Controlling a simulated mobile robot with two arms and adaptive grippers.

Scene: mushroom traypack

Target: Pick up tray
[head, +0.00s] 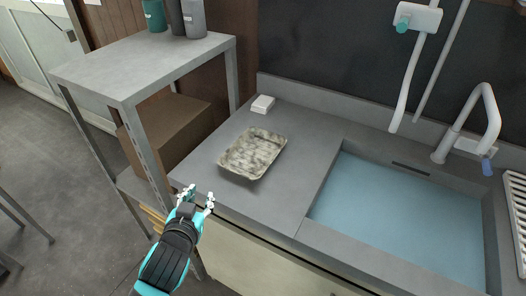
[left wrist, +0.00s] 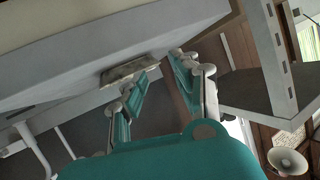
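The tray (head: 252,154) is a shallow, rectangular, mottled grey-beige tray lying flat on the grey counter, left of the sink. It also shows in the left wrist view (left wrist: 128,72), at the counter edge, seen from a low, tilted angle. My left gripper (head: 199,196) is at the front edge of the counter, in front and to the left of the tray, and apart from it. In the left wrist view the fingers of my left gripper (left wrist: 160,82) are spread with nothing between them. My right gripper is not in view.
A sink basin (head: 400,215) with a tap (head: 471,115) takes up the right of the counter. A small white block (head: 262,104) lies behind the tray. A metal shelf unit (head: 150,62) with bottles (head: 193,18) on top and a brown box (head: 172,122) below stands at the left.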

